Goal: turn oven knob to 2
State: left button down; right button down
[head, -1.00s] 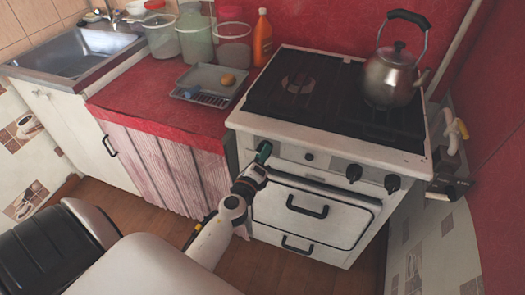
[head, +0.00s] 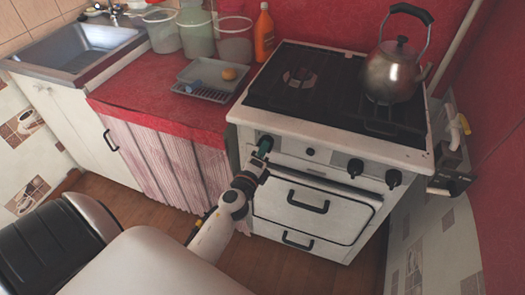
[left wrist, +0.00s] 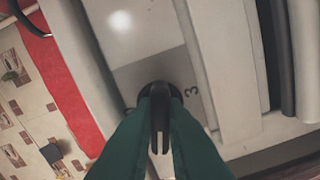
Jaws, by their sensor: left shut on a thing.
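The white oven (head: 309,200) stands under the black hob. My left gripper (head: 263,149) is at the left end of its front panel, with dark green fingers. In the left wrist view the fingers are shut on a black oven knob (left wrist: 159,125), one on each side of it. A printed 3 (left wrist: 191,91) shows on the grey plate just right of the knob; other marks are hidden or unreadable. Two more black knobs, one (head: 355,168) and another (head: 393,179), sit untouched at the right of the panel. My right gripper is out of view.
A metal kettle (head: 392,72) stands on the hob. The oven door handle (head: 308,201) sticks out below the panel. A grey tray (head: 212,77), several tubs and an orange bottle (head: 263,33) are on the red counter. The floor before the oven is clear.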

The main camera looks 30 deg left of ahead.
pick_arm(q)
jog(key=n, duration=0.9)
jog(key=shift+r+n+p, duration=0.1)
jog(key=shift+n+p, duration=0.2)
jog(key=shift+p, duration=0.05)
dwell(0.4)
jog(key=c, duration=1.5)
grip_release()
